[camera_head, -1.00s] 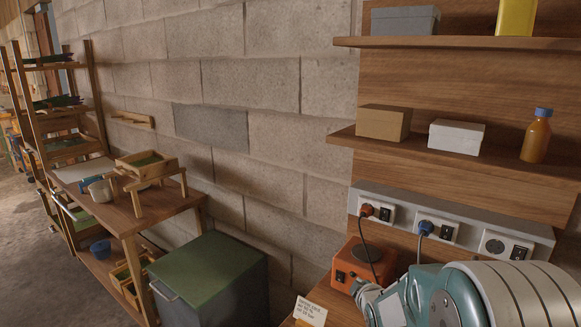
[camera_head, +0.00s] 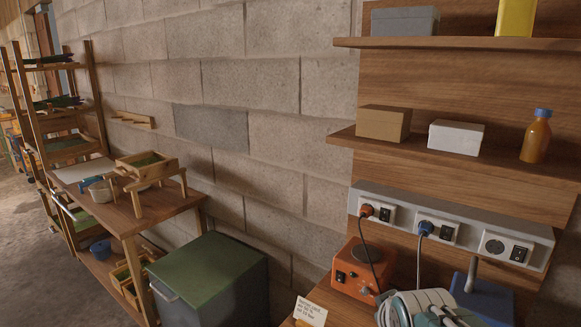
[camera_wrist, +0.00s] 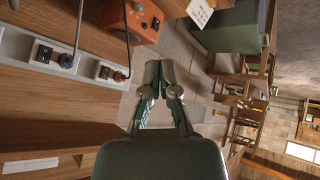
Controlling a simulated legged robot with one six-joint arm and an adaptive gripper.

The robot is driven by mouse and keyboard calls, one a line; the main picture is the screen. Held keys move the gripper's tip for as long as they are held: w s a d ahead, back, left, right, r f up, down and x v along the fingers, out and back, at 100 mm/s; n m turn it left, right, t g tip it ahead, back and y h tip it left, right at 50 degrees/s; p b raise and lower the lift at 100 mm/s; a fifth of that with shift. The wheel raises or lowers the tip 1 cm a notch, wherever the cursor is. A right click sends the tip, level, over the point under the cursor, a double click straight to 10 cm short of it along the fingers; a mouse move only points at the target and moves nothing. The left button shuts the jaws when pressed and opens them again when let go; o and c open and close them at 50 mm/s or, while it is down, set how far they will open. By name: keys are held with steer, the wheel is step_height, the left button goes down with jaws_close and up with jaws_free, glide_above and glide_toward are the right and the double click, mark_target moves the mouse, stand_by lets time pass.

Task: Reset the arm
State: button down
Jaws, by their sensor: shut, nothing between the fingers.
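My gripper (camera_wrist: 162,80) shows in the wrist view with its two fingers together and nothing between them. It hangs in free air, with the floor far behind the fingertips. In the head view part of my arm shows at the bottom right edge, in front of the bench; the fingers cannot be made out there.
An orange box (camera_head: 360,272) with switches and a blue device (camera_head: 484,297) stand on the bench near my arm. A socket strip (camera_head: 455,225) with an orange and a blue plug runs along the wall panel. A green-topped cabinet (camera_head: 212,268) and a wooden table (camera_head: 115,212) stand left.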

steer(key=s+a+m+g, duration=0.1)
steer(key=s+m, duration=0.3)
steer(key=s, duration=1)
steer(key=shift+s+a+r+g+y, duration=0.25)
steer(key=shift+s+r+g, duration=0.2)
steer(key=shift+g, duration=0.45)
steer(key=shift+w+d, duration=0.1)
steer(key=shift+w, duration=0.1)
